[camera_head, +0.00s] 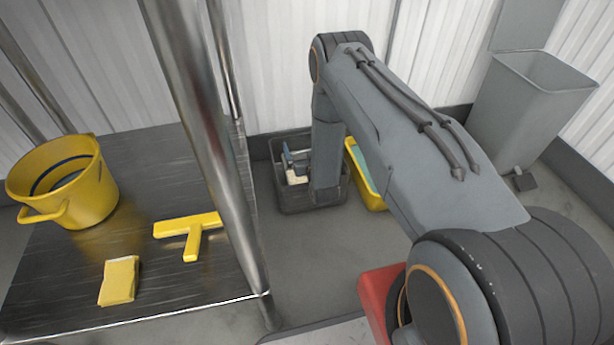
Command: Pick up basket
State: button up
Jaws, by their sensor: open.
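A dark grey open basket (288,205) stands on the floor near the back wall, in the middle of the view. It holds several small items (295,170), some whitish and some dark blue, too small to name. My arm's lower link comes down in front of it and hides its right part. I cannot tell whether the arm touches the basket. My gripper is hidden behind or below that link. A yellow open container (378,200) with something teal inside stands just right of the dark basket, partly covered by my arm.
A metal shelf (120,170) with upright posts (205,120) stands on the left. It bears a yellow bucket (90,205), a yellow T-shaped tool (190,228) and a yellow sponge-like block (119,281). A grey bin (525,105) stands at the right. Floor in front of the basket is clear.

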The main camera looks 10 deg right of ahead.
jog(key=shift+r, duration=0.1)
jog(key=c, duration=1.6)
